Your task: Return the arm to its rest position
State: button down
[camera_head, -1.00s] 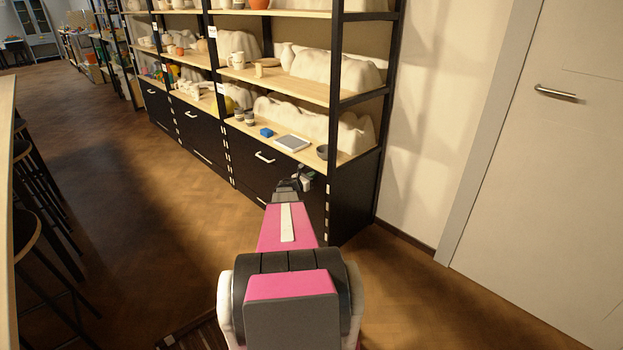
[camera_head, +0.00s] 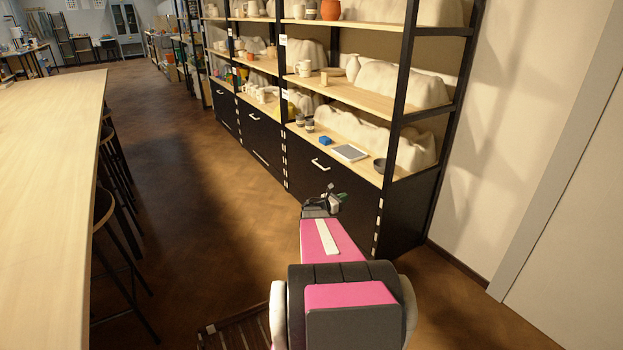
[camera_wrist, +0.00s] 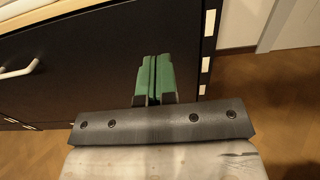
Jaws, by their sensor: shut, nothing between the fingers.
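My gripper (camera_head: 338,197) is at the end of my pink arm, in front of the black drawer fronts of the shelf unit (camera_head: 312,164). In the wrist view my gripper (camera_wrist: 154,76) shows two green fingers side by side, shut with nothing between them. The dark drawer front (camera_wrist: 110,60) is behind the fingertips in that view. My arm reaches forward and low, below the lowest open shelf.
On the lowest open shelf are a blue block (camera_head: 326,140), a grey-white tablet-like slab (camera_head: 350,153) and a dark bowl (camera_head: 380,165). A long wooden table (camera_head: 50,200) with stools (camera_head: 112,235) stands left. A door (camera_head: 575,200) is right. Open floor (camera_head: 190,190) lies between.

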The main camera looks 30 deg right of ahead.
jog(key=shift+a, duration=0.1)
jog(key=s+a+r+m+y, duration=0.1)
jog(key=s+a+m+y, duration=0.3)
jog(key=a, duration=1.1)
jog(key=s+a+r+m+g+y, duration=0.1)
jog(key=s+a+m+y, duration=0.3)
jog(key=a, duration=1.2)
jog(key=s+a+r+m+y, duration=0.2)
jog(key=s+a+m+y, duration=0.3)
jog(key=a+m+y, duration=0.5)
jog(key=a+m, duration=0.1)
jog(key=a, duration=0.4)
jog(key=shift+a+r+g, duration=0.2)
jog(key=shift+a+g, duration=0.1)
jog(key=shift+a, duration=0.1)
